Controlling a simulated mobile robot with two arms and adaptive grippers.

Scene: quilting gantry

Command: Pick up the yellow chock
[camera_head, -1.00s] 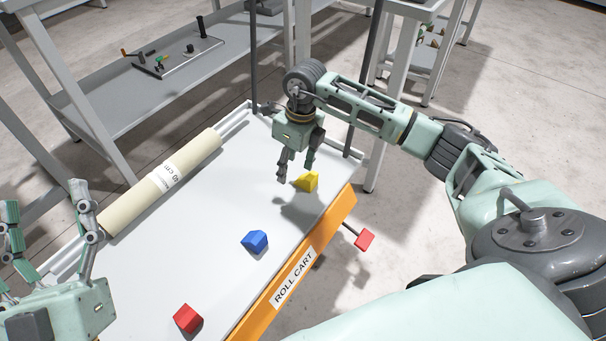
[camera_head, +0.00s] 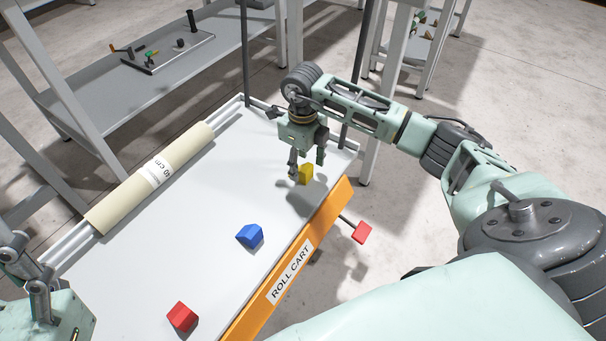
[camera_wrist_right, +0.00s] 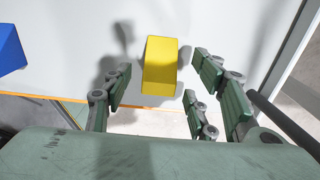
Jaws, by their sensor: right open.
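The yellow chock (camera_head: 306,174) sits on the white top of the roll cart (camera_head: 185,210) near its far right edge. My right gripper (camera_head: 305,166) is open and points down at it, with one finger at its left and the other at its right. In the right wrist view, the yellow chock (camera_wrist_right: 160,66) shows between the spread fingers of my right gripper (camera_wrist_right: 157,80), with visible gaps on both sides. Whether a finger touches it is unclear. My left gripper (camera_head: 25,262) is cut off at the left edge.
A blue chock (camera_head: 250,236) and a red chock (camera_head: 182,317) lie nearer on the cart. A cream roll (camera_head: 150,178) lies along its left side. A red-ended lever (camera_head: 361,232) sticks out past the orange edge (camera_head: 318,232). Posts of a frame (camera_head: 295,40) stand behind.

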